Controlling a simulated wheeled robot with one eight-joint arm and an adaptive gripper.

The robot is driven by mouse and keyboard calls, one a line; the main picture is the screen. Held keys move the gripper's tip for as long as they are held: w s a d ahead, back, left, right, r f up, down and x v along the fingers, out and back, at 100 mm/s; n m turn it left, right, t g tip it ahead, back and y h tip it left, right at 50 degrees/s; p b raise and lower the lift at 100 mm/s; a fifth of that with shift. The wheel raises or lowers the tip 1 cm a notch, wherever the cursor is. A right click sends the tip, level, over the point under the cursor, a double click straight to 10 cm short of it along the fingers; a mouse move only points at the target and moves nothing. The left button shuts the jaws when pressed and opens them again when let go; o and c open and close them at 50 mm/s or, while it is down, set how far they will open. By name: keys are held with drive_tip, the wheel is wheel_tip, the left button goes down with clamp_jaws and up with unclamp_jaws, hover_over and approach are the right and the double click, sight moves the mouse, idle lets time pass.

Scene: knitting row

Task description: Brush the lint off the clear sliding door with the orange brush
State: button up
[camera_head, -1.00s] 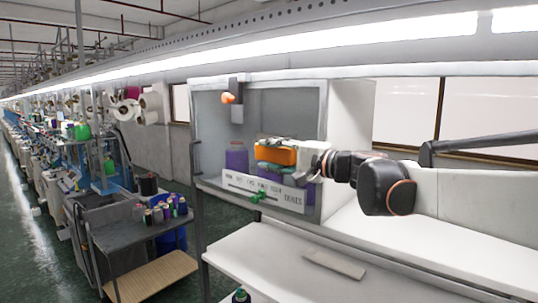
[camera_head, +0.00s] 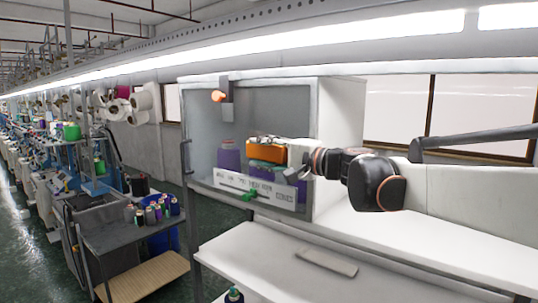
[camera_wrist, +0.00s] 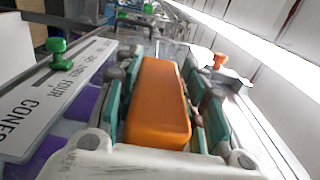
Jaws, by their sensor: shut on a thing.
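The orange brush (camera_head: 266,151) is a blocky orange piece in my gripper, in front of the cabinet. It also shows in the wrist view (camera_wrist: 158,105), between teal finger pads. My gripper (camera_head: 272,141) is shut on it. The clear sliding door (camera_head: 275,108) is a see-through pane in a grey frame on the cabinet front, behind the gripper. I cannot tell whether the brush touches it. I cannot make out lint on it. The brush's far side is hidden.
A white lettered sign (camera_head: 255,187) with a green knob (camera_head: 249,195) runs along the cabinet's lower front, purple cones (camera_head: 229,160) behind it. An orange-tipped fixture (camera_head: 218,96) is at the upper left. A white table (camera_head: 255,255) holds a flat plate (camera_head: 327,262). A trolley (camera_head: 125,235) stands left.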

sight(284, 151)
drive_tip(key=x, duration=1.2)
drive_tip(key=shift+r+b+v, duration=0.1)
drive_tip(key=shift+r+v, duration=0.05)
drive_tip(key=shift+v, duration=2.35)
drive_tip(key=shift+r+b+v, duration=0.15)
drive_tip(key=shift+r+v, duration=0.05)
drive_tip(key=shift+v, duration=2.35)
drive_tip(key=shift+r+b+v, duration=0.1)
drive_tip(key=shift+r+v, duration=0.05)
drive_tip(key=shift+v, duration=2.35)
drive_tip(key=x, duration=1.4)
drive_tip(key=shift+w+a, duration=0.2)
drive_tip(key=shift+w, duration=0.05)
